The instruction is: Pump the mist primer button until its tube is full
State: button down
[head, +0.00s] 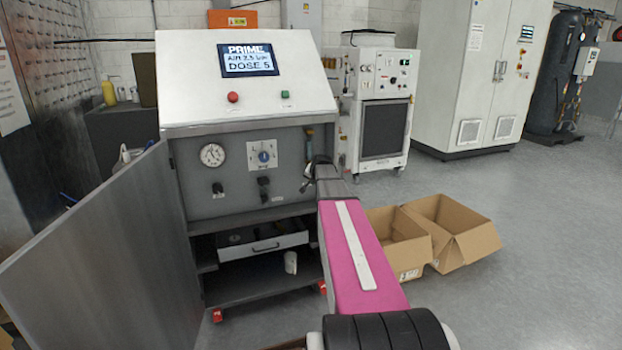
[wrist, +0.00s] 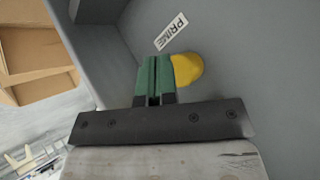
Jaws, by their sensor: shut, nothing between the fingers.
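In the wrist view, the yellow primer button (wrist: 188,68) sticks out of the grey panel below a PRIME label (wrist: 171,31). My gripper (wrist: 154,66) has its green fingers shut and empty. The fingertips overlap the button's left edge in the picture; I cannot tell whether they touch it. In the head view, my gripper (head: 318,166) is at the right side of the panel, and my arm hides the button. A narrow upright tube (head: 309,143) stands just above it; its fill level is too small to read. The screen (head: 247,60) reads PRIME, air 2.5 bar, DOSE 5.
The grey panel carries a round gauge (head: 213,155), a blue dial (head: 262,154) and black knobs (head: 217,188). The cabinet door (head: 110,255) stands open at left. A drawer (head: 262,245) sits below. Cardboard boxes (head: 452,230) lie on the floor at right.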

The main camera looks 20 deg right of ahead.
jog(key=s, duration=0.5)
jog(key=shift+d, duration=0.1)
dwell(0.5)
dwell(0.6)
jog(key=s+a+f+n+g, duration=0.2)
jog(key=s+a+f, duration=0.3)
jog(key=s, duration=0.5)
jog(key=s+a+f+n+g, duration=0.3)
jog(key=s+a+f, duration=0.3)
jog(key=s+a, duration=0.4)
jog(key=s+a+f+n+g, duration=0.3)
jog(key=s+a+f, duration=0.3)
jog(key=s, duration=0.5)
jog(key=shift+s+a+f+g+y, duration=0.2)
jog(key=shift+s+a+g+y, duration=0.15)
jog(key=shift+a, duration=0.65)
